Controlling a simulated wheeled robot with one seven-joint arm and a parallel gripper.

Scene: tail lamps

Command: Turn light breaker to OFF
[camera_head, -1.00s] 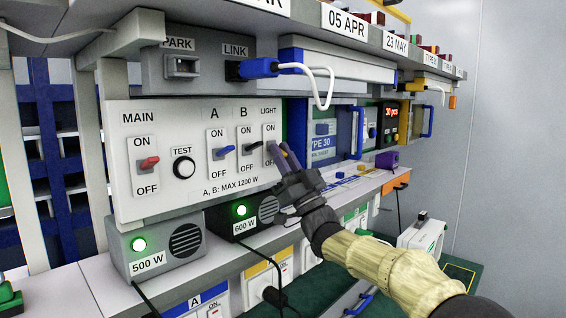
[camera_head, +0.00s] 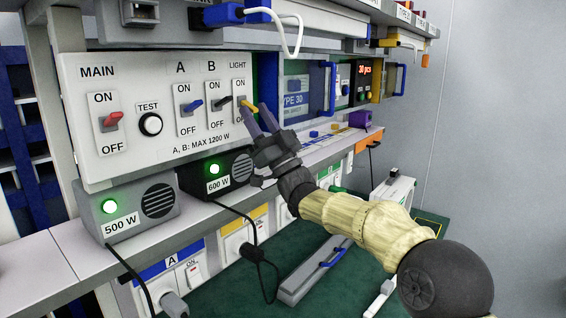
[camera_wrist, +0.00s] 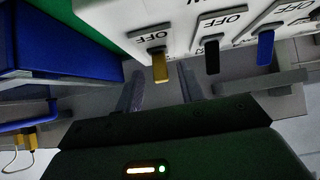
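The LIGHT breaker has a yellow lever (camera_head: 249,106) at the right end of the white breaker panel (camera_head: 110,172), with ON above it and OFF below. The lever also shows in the wrist view (camera_wrist: 159,66), close to the OFF label. My gripper (camera_head: 254,112) is at the lever, its fingers coming up from the lower right. In the wrist view my gripper (camera_wrist: 161,88) is open, with a finger on each side of the lever and nothing clamped. The fingers partly cover the breaker in the head view, so I cannot tell its exact tilt.
The black B lever (camera_head: 222,103), blue A lever (camera_head: 194,104) and red MAIN lever (camera_head: 113,121) stand left of it, all tilted up toward ON. Below are the 600 W box (camera_head: 222,174) and 500 W box (camera_head: 120,209), green lamps lit. A blue-edged unit stands right.

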